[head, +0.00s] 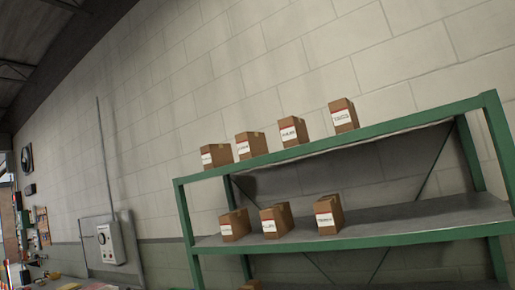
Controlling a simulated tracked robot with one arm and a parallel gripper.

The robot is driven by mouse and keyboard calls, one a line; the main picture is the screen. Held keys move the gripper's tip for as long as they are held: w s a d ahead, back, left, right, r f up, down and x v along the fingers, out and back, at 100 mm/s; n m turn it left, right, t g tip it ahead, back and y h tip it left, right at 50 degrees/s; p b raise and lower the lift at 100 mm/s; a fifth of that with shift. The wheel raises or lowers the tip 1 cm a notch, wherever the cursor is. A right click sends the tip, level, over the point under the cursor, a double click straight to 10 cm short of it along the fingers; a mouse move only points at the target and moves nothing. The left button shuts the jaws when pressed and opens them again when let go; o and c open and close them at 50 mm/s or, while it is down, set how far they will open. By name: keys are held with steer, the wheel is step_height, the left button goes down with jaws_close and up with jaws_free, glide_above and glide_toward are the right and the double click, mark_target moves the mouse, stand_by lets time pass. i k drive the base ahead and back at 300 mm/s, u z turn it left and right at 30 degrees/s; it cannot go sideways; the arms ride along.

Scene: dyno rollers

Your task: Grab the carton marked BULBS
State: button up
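Several brown cartons with white, red-topped labels stand in a row on the top shelf: one at the left end (223,153), one beside it (258,141), one right of that (300,125) and one at the right (342,104). Three similar cartons stand on the shelf below: a left one (241,218), a middle one (284,213) and a right one (336,206). The label print is too small to read, so I cannot tell which carton is marked BULBS. My gripper is not in view.
The green metal shelf unit (350,243) looks tilted in the picture. Another carton top (252,285) shows at the bottom edge. A grey wall box (111,243) with a conduit hangs left of the shelf. A cluttered surface (75,284) lies at lower left.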

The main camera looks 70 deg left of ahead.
mark_target(293, 130)
steer(key=u, duration=2.9)
steer(key=k, duration=1.4)
steer(key=z, duration=0.9)
steer(key=i, duration=1)
steer(key=z, duration=0.05)
